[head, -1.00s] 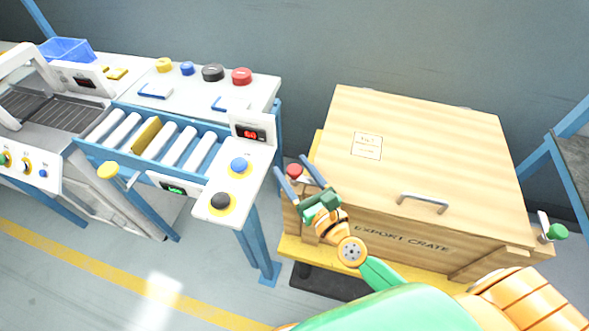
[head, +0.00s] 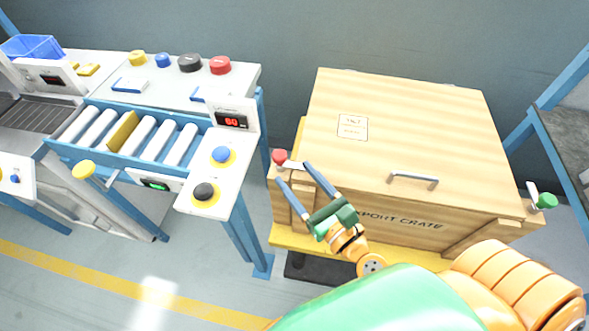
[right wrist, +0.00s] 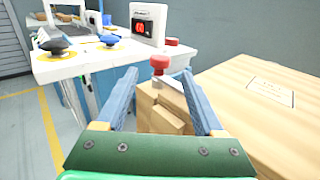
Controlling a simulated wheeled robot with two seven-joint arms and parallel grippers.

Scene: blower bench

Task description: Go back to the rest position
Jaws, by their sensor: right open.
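My right gripper (head: 300,172) is open and empty, in front of the left front corner of the wooden export crate (head: 400,130). In the right wrist view its two blue fingers (right wrist: 160,100) stand apart, with the crate's corner and a red knob (right wrist: 160,63) seen beyond and between them. The red knob (head: 279,157) shows in the head view just beyond the fingertips. I cannot tell exactly how far the fingers are from the crate. The crate lid is closed. My left gripper is not in view.
A roller bench (head: 150,177) with a blue button (head: 221,155), a black button (head: 204,191) and a display reading 60 stands left of the crate. A green knob (head: 546,201) is at the crate's right. A blue-framed table (head: 565,150) stands far right. Open floor lies at front left.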

